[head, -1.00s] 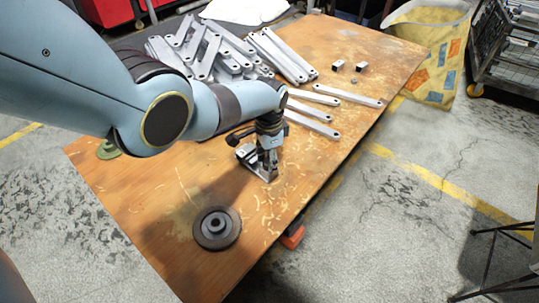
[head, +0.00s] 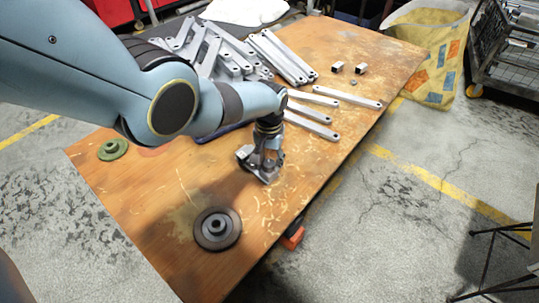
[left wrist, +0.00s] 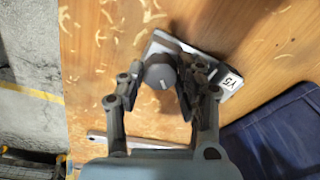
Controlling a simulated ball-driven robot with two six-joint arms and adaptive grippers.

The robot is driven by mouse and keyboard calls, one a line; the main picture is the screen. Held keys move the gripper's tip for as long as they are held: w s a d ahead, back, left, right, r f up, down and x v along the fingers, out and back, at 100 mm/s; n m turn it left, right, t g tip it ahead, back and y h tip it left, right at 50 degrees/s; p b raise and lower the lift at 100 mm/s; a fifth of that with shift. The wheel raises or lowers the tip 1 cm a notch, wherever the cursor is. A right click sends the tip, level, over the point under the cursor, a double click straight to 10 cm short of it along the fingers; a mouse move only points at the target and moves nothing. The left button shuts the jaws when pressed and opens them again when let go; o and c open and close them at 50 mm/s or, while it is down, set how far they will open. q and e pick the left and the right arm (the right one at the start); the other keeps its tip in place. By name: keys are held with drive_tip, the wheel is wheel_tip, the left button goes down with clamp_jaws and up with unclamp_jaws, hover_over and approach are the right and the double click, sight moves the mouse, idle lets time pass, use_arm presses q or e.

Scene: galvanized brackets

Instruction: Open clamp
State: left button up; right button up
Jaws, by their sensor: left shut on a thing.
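The clamp (left wrist: 208,66) is a flat metal plate with a round grey knob (left wrist: 160,70) and a white "Y5" label (left wrist: 231,81). In the head view the clamp (head: 262,171) lies on the wooden table, partly under my left gripper (head: 268,158). In the left wrist view my left gripper (left wrist: 158,88) has its fingers on either side of the knob and is shut on it. Part of the plate is hidden behind the fingers. My right gripper is in neither view.
A dark round disc (head: 217,243) and a green disc (head: 113,149) lie on the table (head: 160,200). Several metal bars (head: 284,58) are piled at the back. A blue object (left wrist: 283,133) lies beside the clamp. The table's right edge is close.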

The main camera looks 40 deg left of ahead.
use_arm(q)
drive_tip(key=n, duration=0.3)
drive_tip(key=shift+n, duration=0.4)
drive_tip(key=n, duration=0.4)
drive_tip(key=o, duration=1.1)
